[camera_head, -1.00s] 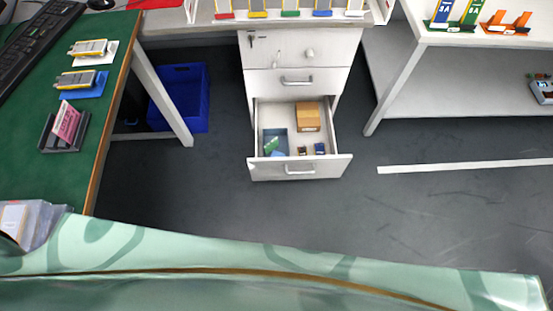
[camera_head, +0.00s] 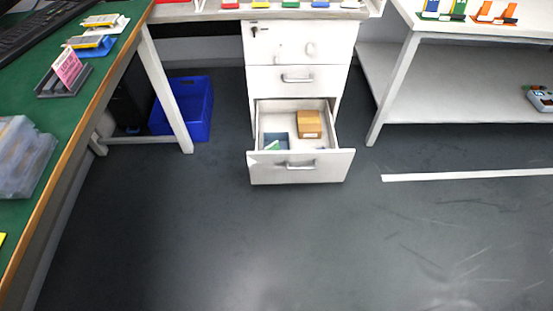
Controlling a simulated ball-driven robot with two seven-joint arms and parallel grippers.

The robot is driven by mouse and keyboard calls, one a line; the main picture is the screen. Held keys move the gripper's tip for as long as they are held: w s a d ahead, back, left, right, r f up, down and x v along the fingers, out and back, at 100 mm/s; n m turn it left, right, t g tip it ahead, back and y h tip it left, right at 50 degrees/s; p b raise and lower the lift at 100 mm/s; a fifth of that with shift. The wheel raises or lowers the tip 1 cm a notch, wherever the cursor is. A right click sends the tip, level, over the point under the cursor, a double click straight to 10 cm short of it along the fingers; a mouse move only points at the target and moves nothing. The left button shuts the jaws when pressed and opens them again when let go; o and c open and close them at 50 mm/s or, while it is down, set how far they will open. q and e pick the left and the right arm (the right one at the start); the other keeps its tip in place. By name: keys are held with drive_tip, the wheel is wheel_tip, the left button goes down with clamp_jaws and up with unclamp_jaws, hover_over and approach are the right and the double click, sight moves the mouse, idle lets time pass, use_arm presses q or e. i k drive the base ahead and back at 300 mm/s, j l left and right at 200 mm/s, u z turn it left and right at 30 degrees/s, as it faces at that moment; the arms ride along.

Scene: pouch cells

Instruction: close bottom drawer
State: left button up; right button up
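The bottom drawer (camera_head: 322,168) of the white cabinet (camera_head: 331,47) is pulled out toward me, in the upper middle of the head view. Its grey handle (camera_head: 301,165) is on the front panel. Inside lie a wooden block (camera_head: 309,124), a blue-grey box (camera_head: 276,139) at the left and a small green item, partly hidden by the front panel. The middle drawer (camera_head: 290,79) and the top section above it are shut. Neither of my grippers is in view.
A green-topped desk (camera_head: 19,214) runs along the left, with a blue bin (camera_head: 199,107) beside its leg. A white shelf table (camera_head: 462,90) stands at the right. The dark floor (camera_head: 235,235) before the drawer is clear, with a white strip (camera_head: 470,175) at right.

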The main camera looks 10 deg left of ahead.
sight(332, 164)
drive_tip(key=i+l+u, duration=0.2)
drive_tip(key=i+l, duration=0.15)
drive_tip(key=i+l+u, duration=0.2)
drive_tip(key=i+l, duration=0.15)
drive_tip(key=l, duration=0.15)
